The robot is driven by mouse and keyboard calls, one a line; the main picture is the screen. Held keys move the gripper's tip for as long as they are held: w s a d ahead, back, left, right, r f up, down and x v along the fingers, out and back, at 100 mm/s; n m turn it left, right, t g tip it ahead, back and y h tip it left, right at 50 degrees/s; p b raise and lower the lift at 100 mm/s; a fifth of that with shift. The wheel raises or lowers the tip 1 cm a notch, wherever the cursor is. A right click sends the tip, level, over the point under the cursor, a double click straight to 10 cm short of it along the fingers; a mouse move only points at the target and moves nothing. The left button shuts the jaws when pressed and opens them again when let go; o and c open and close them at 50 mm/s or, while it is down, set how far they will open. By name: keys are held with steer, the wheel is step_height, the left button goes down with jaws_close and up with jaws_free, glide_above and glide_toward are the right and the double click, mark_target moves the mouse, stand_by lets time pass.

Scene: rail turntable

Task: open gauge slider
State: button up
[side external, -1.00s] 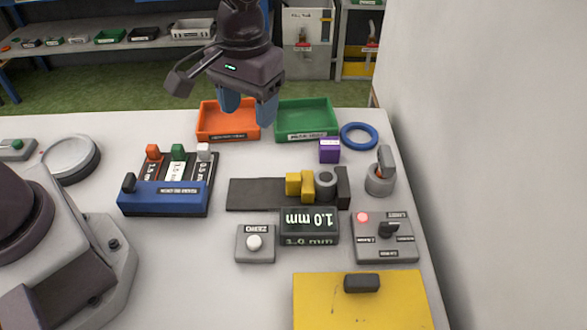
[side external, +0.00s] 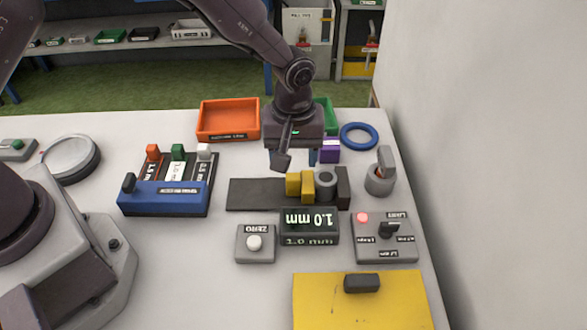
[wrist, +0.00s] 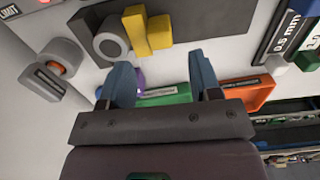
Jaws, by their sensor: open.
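The gauge lies on the table as a dark rail (side external: 255,195) with a yellow slider jaw (side external: 294,187) and a grey cylinder (side external: 326,182) next to it at the rail's right end. In the wrist view the yellow jaw (wrist: 148,32) and grey cylinder (wrist: 110,42) stand close together, with no clear gap visible. The display (side external: 309,226) in front reads 1.0 mm. My gripper (side external: 298,161) is open and empty, above and behind the gauge. In the wrist view its two blue fingers (wrist: 162,82) are spread apart, short of the jaw.
A purple block (side external: 329,151) stands beside my gripper. Orange (side external: 228,137) and green (side external: 331,112) trays lie behind. A blue ring (side external: 359,136), a grey switch post (side external: 379,181), a selector box (side external: 385,248) and a zero button box (side external: 255,243) surround the gauge.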

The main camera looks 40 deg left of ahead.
mark_target(293, 176)
steer(key=shift+f, duration=2.25)
steer(key=shift+c, duration=0.2)
